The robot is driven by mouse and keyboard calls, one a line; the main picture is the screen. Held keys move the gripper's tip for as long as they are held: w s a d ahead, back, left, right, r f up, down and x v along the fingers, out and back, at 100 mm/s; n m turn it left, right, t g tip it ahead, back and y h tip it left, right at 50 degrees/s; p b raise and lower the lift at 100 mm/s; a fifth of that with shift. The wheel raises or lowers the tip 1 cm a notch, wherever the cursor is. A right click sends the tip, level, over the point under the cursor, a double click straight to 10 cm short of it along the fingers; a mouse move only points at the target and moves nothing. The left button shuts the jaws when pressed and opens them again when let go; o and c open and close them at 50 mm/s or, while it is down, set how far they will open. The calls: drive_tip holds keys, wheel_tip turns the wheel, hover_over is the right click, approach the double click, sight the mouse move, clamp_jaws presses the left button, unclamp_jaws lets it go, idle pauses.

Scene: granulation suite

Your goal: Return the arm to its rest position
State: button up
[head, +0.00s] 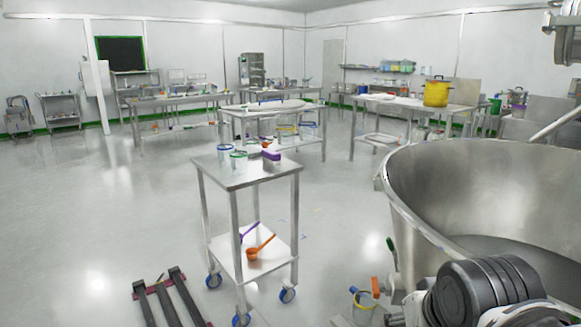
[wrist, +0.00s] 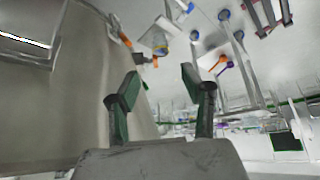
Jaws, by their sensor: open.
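My gripper (wrist: 160,80) shows in the wrist view, with two dark green fingers spread apart and nothing between them. The wrist view is turned over, with the floor and trolley toward the top. A large steel bowl wall (wrist: 95,75) fills the left of that view, close beside the fingers; I cannot tell the exact gap. In the head view the same kind of wide steel bowl (head: 420,210) stands at the right. A dark ribbed joint, apparently mine, is in front of it at the lower right. My gripper's fingers do not show in the head view.
A clear bucket (head: 363,302) is low beside the bowl. A dark rack (head: 170,300) lies on the floor. A yellow pot (head: 437,92) sits behind. Open floor lies left.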

wheel_tip(320, 180, up, 14)
drive_tip(key=s+p, duration=0.2)
drive_tip(key=p, duration=1.2)
drive_tip(key=shift+a+f+n+t, duration=0.15)
drive_tip(key=shift+n+t, duration=0.15)
idle(1.4)
